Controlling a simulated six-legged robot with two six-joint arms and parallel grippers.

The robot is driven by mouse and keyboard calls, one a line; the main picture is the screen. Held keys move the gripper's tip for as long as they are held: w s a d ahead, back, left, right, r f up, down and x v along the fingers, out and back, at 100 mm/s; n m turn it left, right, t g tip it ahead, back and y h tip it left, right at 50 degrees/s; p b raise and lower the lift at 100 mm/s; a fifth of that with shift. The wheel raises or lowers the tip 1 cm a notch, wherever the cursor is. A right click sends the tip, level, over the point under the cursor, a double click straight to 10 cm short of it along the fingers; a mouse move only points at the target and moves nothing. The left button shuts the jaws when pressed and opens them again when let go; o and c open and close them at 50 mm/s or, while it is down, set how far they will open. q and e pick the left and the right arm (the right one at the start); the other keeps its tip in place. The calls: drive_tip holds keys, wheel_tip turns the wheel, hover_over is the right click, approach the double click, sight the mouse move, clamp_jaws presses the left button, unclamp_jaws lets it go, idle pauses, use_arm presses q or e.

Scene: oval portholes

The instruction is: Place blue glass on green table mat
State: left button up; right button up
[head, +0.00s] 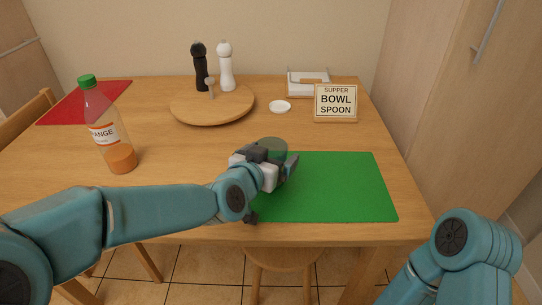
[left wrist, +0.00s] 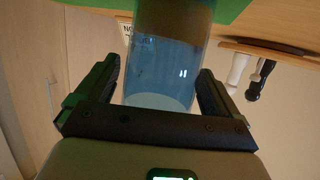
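The blue glass (head: 272,147) shows in the head view as a clear, greenish rim just behind my left gripper, at the left part of the green table mat (head: 345,185). My left gripper (head: 271,160) hides its lower part. In the left wrist view, the glass (left wrist: 165,60) stands between the two fingers of my left gripper (left wrist: 160,80). The fingers are spread, with a narrow gap on the left side; contact on the right side is unclear. The mat (left wrist: 230,8) shows at the top there. My right gripper is out of view.
An orange juice bottle (head: 105,130) stands at left, near a red mat (head: 70,105). A round wooden board (head: 225,108) carries black and white mills. A white saucer (head: 280,106), a sign (head: 336,103) and a white box (head: 300,80) are behind. The mat's right part is clear.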

use_arm(q)
drive_tip(key=shift+r, duration=0.15)
drive_tip(key=shift+s+a+r, duration=0.1)
drive_tip(key=shift+s+r, duration=0.05)
drive_tip(key=shift+s, duration=0.05)
drive_tip(key=p+v, duration=0.2)
drive_tip(key=v, duration=0.9)
drive_tip(key=shift+s, duration=0.25)
drive_tip(key=shift+a, duration=0.1)
